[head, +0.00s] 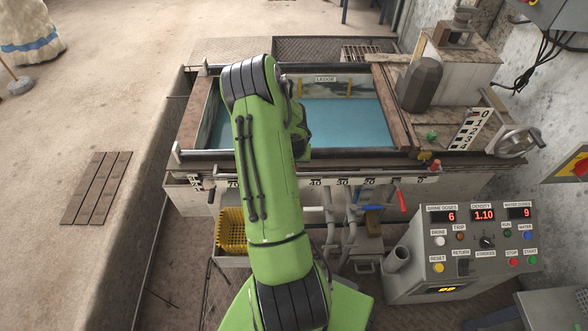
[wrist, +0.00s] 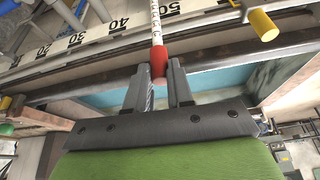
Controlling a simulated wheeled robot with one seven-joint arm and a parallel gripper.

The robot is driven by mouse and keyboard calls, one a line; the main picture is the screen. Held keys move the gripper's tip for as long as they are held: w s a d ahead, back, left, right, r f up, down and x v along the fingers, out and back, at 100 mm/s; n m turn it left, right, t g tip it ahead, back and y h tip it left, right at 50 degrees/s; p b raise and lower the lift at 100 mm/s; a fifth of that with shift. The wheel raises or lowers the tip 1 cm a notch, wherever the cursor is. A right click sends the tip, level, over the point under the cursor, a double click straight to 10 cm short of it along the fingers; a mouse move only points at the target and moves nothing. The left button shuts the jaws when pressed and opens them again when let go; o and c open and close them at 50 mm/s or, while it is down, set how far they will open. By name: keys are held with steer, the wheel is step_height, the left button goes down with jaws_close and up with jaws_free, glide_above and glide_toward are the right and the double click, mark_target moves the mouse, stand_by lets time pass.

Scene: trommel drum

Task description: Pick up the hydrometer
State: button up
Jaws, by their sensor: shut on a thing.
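The hydrometer (wrist: 155,24) shows in the wrist view as a thin white stem with dark marks and a red end. My gripper (wrist: 159,70) is shut on it, with the red end between the two grey fingertips. The stem runs away from the fingers to the top edge of that view, where the rest is cut off. In the head view my green arm reaches over the tank and hides the hydrometer and the fingertips.
The tank (head: 186,125) holds blue liquid (head: 345,122), with a sign reading LEDGE at its back. A numbered scale (head: 343,182) runs along its front. A control panel (head: 470,250) stands front right. A yellow basket (head: 231,232) sits front left. A yellow peg (wrist: 263,25) is right of the stem.

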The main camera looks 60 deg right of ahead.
step_height(320, 180, up, 2)
steer(key=shift+r, duration=0.1)
steer(key=s+a+p, duration=0.3)
steer(key=a+p, duration=0.2)
steer(key=a, duration=0.3)
steer(key=s+a+p, duration=0.4)
steer(key=a+p, duration=0.1)
steer(key=a, duration=0.3)
steer(key=shift+a+f+p, duration=0.2)
steer(key=shift+a+p, duration=0.1)
steer(key=shift+p, duration=0.05)
steer(key=shift+r, duration=0.1)
step_height(320, 180, up, 16)
steer(key=p, duration=1.6)
